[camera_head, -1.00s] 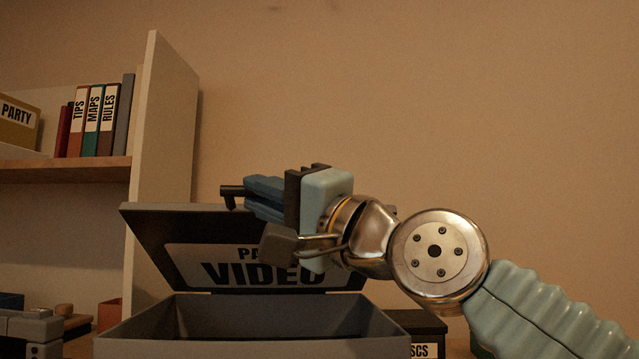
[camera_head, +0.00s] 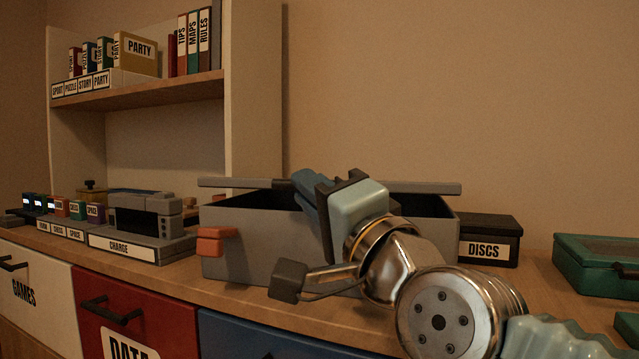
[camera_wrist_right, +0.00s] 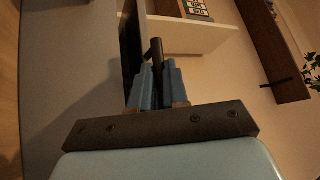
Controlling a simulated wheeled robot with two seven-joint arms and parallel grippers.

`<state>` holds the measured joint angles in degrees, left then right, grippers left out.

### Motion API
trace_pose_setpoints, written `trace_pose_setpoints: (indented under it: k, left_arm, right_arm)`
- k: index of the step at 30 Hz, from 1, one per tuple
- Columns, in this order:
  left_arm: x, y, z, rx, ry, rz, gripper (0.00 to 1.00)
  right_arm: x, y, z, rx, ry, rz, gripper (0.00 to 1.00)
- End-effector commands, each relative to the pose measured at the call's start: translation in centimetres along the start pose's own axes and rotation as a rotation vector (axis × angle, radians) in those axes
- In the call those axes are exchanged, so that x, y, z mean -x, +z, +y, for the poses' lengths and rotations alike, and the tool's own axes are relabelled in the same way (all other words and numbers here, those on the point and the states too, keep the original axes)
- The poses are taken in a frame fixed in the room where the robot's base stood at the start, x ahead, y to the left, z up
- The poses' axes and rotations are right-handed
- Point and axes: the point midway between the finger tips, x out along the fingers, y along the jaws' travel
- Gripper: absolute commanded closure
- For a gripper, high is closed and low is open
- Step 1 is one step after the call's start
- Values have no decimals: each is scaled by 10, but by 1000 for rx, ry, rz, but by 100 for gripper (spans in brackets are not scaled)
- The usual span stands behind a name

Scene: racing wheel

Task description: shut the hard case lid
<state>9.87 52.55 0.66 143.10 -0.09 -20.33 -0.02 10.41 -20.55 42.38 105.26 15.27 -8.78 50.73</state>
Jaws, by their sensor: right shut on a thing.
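The grey hard case (camera_head: 240,255) stands on the wooden counter, with orange latches (camera_head: 214,240) on its front. Its lid (camera_head: 425,188) shows nearly edge-on as a thin grey bar above the body, with the dark interior visible beneath it. My right gripper (camera_head: 300,190) is at the lid's edge, left of its middle. In the right wrist view, its blue fingers (camera_wrist_right: 157,85) are closed on a dark handle (camera_wrist_right: 155,50) beside the dark lid panel (camera_wrist_right: 132,40). My right arm hides part of the case front. My left gripper is not in view.
A black DISCS box (camera_head: 487,238) stands close to the case's right, and a green case (camera_head: 600,263) farther right. Behind stands a shelf (camera_head: 170,88) with labelled books. Some counter right of DISCS is bare.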

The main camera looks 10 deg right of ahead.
Motion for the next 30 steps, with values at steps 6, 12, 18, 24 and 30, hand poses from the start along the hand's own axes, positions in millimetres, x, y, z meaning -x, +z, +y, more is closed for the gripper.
trace_pose_setpoints:
  k: [6,12,18,24,30]
  left_arm:
    - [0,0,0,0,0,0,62]
    - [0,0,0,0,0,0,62]
    - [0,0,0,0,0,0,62]
    - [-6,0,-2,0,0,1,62]
    - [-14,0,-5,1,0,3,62]
  right_arm:
    - [-1,-3,5,-3,9,4,100]
    - [-1,-3,3,-2,7,3,75]
    - [0,-2,1,-1,3,2,75]
    - [16,1,1,2,-1,0,75]
    - [63,0,1,1,-3,1,75]
